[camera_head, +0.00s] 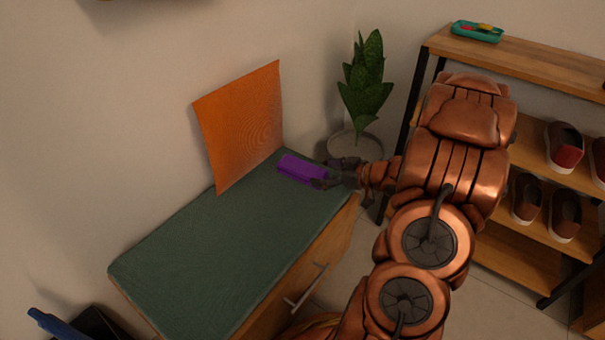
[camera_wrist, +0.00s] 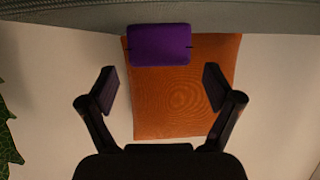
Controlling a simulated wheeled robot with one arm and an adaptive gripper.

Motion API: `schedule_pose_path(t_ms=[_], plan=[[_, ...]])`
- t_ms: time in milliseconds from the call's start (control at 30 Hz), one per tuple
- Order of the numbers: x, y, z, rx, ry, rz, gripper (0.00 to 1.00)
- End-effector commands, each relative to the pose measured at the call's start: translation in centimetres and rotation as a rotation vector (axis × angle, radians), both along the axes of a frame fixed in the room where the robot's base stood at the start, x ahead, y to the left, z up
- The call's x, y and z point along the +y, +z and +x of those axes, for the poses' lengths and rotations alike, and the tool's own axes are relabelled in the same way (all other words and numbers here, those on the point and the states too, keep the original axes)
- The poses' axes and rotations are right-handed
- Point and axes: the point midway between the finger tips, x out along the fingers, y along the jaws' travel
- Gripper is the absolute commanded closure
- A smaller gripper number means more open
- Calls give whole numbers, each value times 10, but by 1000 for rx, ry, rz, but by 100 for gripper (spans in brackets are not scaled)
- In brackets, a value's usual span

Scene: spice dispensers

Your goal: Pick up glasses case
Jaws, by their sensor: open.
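A purple glasses case (camera_head: 302,169) lies at the far end of the green-topped cabinet (camera_head: 205,255), near the orange sheet. It also shows in the wrist view as a purple block (camera_wrist: 159,45) at the top middle, in front of the orange sheet. My gripper (camera_head: 330,172) is at the case's right end in the head view, low by the cabinet top. In the wrist view my gripper (camera_wrist: 160,88) has its two fingers spread wide, with the case ahead of and between their lines. I cannot tell whether a finger touches the case.
The orange sheet (camera_head: 240,125) leans on the wall behind the case. A potted plant (camera_head: 364,85) stands beyond the cabinet's far end. A wooden shelf (camera_head: 530,62) with shoes and a teal tray (camera_head: 477,32) is at right. The cabinet's near top is clear.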

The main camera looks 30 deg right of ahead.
Motion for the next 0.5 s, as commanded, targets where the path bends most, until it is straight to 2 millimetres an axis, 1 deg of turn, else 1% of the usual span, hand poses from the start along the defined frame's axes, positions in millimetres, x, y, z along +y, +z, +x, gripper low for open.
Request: schedule_pose_path(t_ms=[33, 167, 333, 500], plan=[[3, -6, 5, -2, 2, 2, 10], [9, -15, 18, -4, 4, 3, 10], [13, -20, 31, -2, 1, -2, 10], [15, -21, 37, -4, 0, -1, 10]])
